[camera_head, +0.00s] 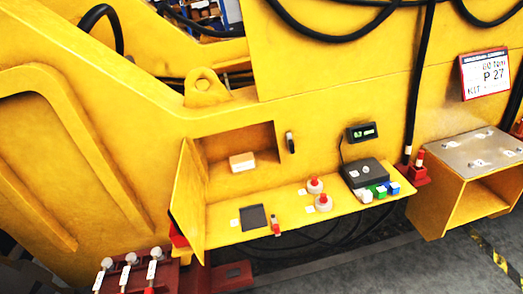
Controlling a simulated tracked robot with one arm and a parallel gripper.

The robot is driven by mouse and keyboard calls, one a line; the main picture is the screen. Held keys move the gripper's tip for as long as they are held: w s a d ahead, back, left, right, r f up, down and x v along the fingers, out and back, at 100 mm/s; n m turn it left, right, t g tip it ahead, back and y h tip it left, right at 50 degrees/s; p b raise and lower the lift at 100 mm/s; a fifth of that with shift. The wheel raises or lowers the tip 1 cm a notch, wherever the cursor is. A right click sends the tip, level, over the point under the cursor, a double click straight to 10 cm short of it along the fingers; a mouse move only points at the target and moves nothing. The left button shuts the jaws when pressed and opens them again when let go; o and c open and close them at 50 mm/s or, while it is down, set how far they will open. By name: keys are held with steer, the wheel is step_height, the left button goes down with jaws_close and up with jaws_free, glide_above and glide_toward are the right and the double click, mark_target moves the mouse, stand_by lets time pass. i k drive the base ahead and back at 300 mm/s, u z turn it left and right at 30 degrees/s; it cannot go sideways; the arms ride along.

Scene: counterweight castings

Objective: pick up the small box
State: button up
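A small cream-coloured box (242,162) sits in the recess of the yellow machine, at the back of the yellow shelf (290,215). Its top is lighter than its front side. It is clear of other loose items, and nothing covers it. My gripper is not in view, so its opening and its place relative to the box cannot be seen.
A yellow side panel (188,200) stands left of the recess. The shelf holds a dark square pad (252,217), two red-topped white items (323,203), a black device (364,173) and small white, green (379,190) and blue blocks. Black cables hang above.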

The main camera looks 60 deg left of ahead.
mark_target(246, 162)
steer(key=u, duration=0.35)
steer(key=i, duration=1.2)
steer(key=u, duration=1.2)
steer(key=i, duration=0.55)
steer(key=u, duration=0.4)
